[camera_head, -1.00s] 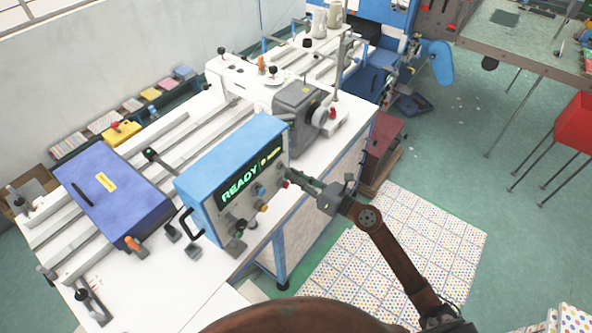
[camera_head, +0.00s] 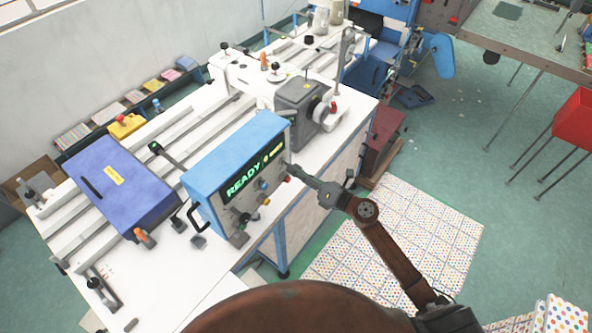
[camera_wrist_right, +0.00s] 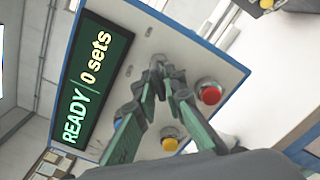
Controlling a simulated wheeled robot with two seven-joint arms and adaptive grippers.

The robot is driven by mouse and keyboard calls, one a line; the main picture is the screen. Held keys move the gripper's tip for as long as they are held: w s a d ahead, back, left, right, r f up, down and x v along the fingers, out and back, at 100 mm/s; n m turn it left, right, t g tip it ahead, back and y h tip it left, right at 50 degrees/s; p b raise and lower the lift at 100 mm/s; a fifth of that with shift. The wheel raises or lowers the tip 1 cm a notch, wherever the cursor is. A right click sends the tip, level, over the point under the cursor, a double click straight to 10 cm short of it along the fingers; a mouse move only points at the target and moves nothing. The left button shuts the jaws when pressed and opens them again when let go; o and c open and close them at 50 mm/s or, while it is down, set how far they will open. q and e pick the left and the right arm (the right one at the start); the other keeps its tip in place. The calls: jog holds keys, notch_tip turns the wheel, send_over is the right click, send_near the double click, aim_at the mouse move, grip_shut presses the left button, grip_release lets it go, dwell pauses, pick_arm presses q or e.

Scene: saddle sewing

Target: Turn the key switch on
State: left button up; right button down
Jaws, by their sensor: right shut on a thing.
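The blue control box (camera_head: 225,155) stands on the white machine table, its grey front panel lit with a green "READY" display (camera_wrist_right: 92,88), which reads "0 sets" in the right wrist view. The key switch (camera_wrist_right: 157,59) is on the panel beside the display, mostly hidden by my fingertips. My right gripper (camera_wrist_right: 162,76) is shut on the key switch; in the head view the gripper (camera_head: 293,171) reaches the panel's right end. The switch's angle cannot be made out. My left gripper is not in view.
A red button (camera_wrist_right: 209,93) and a yellow button (camera_wrist_right: 170,142) sit close to my right fingers. A blue-violet box (camera_head: 112,190) and white rails lie left of the control box. A grey motor unit (camera_head: 297,103) stands behind it.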

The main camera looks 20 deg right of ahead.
jog(key=shift+w+d+r, duration=0.1)
jog(key=shift+d+r, duration=0.05)
jog(key=shift+r, duration=0.05)
jog(key=c, duration=2.1)
grip_release()
jog(key=shift+f, duration=0.1)
jog(key=v, duration=1.2)
